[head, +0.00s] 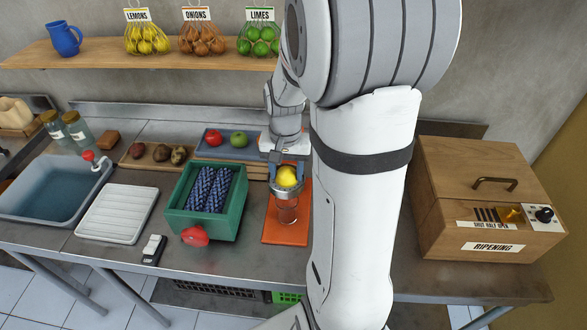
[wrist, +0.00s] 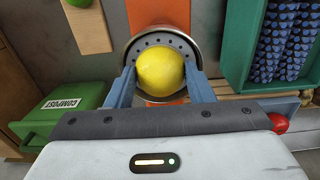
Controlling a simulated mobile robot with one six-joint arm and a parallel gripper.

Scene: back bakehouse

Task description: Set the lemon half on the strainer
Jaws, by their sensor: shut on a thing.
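The yellow lemon half (head: 287,175) is between the fingers of my gripper (head: 286,181), and it also shows in the wrist view (wrist: 161,74). The gripper (wrist: 160,76) is shut on it, one blue finger at each side. The metal strainer (head: 286,195) sits over a clear glass (head: 287,214) on the orange board (head: 297,228). In the wrist view the strainer's holed bowl (wrist: 155,40) surrounds the lemon half. The lemon half is over or in the strainer; I cannot tell whether it touches the bowl. Its underside is hidden.
A tray with fruit (head: 225,152) lies behind. A wooden ripening box (head: 480,199) stands right. The green compost bin (wrist: 66,115) shows in the wrist view.

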